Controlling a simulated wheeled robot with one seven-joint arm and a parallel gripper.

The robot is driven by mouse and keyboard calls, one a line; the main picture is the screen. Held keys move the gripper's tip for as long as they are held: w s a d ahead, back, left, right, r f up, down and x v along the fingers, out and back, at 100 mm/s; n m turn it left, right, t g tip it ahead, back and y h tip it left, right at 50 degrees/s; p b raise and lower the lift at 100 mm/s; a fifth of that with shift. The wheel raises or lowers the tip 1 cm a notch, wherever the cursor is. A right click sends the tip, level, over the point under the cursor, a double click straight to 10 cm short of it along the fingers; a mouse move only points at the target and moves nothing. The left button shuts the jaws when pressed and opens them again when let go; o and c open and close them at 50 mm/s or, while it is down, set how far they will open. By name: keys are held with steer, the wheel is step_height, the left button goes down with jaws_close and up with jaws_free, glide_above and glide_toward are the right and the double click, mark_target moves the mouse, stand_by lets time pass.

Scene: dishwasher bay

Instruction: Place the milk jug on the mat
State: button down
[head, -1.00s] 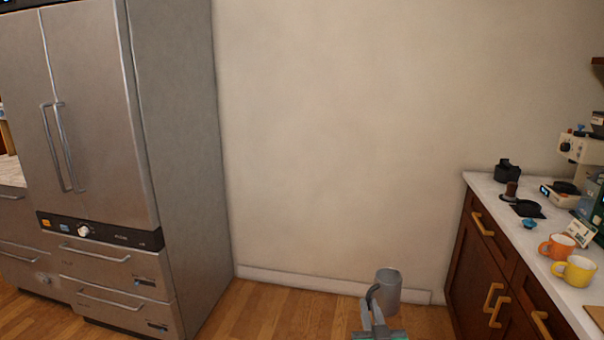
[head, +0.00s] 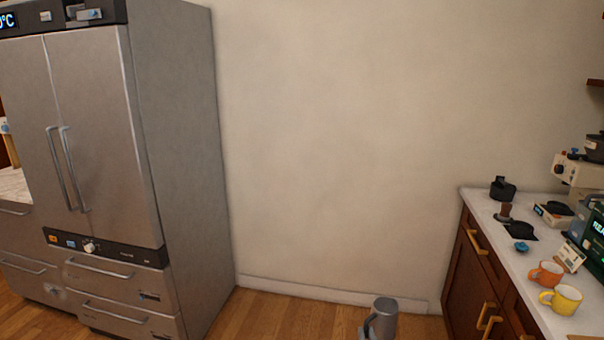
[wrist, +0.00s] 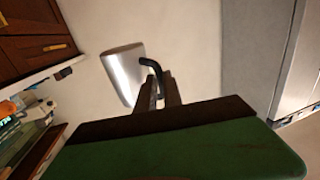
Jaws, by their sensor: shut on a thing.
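The milk jug (head: 385,317) is a grey metal jug with a dark handle, at the bottom of the head view in front of the bare wall. It also shows in the wrist view (wrist: 122,75), tilted in that picture. My gripper (wrist: 158,88) is shut on the jug's handle and holds the jug clear of the counter. In the head view the gripper is almost wholly cut off by the bottom edge. A small dark mat (head: 524,238) lies on the white counter at the right, well apart from the jug, with a dark item on it.
The counter (head: 478,204) also holds an orange mug (head: 545,274), a yellow mug (head: 562,299), a small blue item (head: 521,247), a card sign and coffee machines. Wooden cabinets stand below it. A steel fridge (head: 180,130) stands at the left. Floor between is clear.

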steer(key=s+r, duration=0.5)
steer(key=r, duration=0.6)
steer(key=shift+s, duration=0.3)
steer(key=shift+r, duration=0.2)
